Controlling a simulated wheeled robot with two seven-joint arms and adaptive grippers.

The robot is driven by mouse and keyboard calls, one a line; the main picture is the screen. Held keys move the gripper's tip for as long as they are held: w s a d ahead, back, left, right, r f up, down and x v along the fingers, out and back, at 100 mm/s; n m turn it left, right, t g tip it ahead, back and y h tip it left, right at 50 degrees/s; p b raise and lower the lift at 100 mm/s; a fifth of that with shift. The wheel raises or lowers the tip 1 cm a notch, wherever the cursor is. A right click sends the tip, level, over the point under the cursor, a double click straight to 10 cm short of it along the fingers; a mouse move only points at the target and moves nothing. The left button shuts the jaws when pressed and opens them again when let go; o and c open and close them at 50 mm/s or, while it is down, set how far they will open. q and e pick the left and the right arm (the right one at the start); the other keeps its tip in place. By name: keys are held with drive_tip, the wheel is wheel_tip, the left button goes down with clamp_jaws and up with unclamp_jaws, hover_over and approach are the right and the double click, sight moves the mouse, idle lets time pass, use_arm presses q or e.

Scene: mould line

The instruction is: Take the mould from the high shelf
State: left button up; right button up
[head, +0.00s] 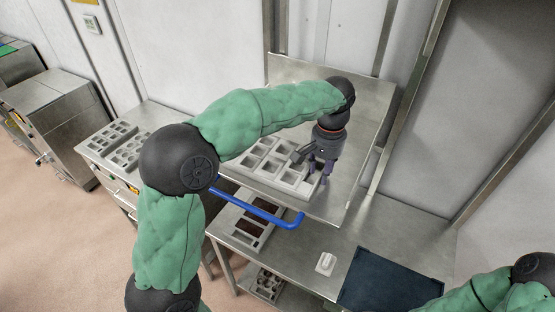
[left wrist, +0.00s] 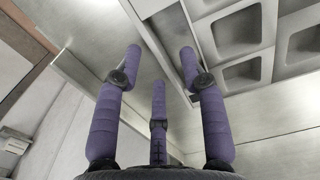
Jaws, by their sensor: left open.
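The mould (head: 284,166), a light grey block with several square cavities, lies flat on the high metal shelf (head: 349,190). Its far right part is hidden behind my left gripper (head: 318,172). The gripper hangs fingers-down from above at the mould's right end. In the left wrist view its three purple fingers (left wrist: 160,62) are spread with nothing between them. The mould (left wrist: 275,60) shows there at the upper right, beside and beyond the right finger. I cannot tell whether that finger touches it. My right arm shows at the bottom right, its gripper out of frame.
A blue bar (head: 262,211) runs along the shelf's front. Below, a steel table (head: 300,245) holds a mould with dark filling (head: 249,228), a white object (head: 326,263) and a dark blue mat (head: 388,279). More moulds (head: 113,142) stand on the left table. A wall rises behind.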

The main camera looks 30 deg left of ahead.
use_arm(q)
drive_tip(key=shift+w+f, duration=0.1)
drive_tip(key=shift+f, duration=0.75)
clamp_jaws()
drive_tip(key=shift+r, duration=0.1)
drive_tip(key=shift+r, duration=0.1)
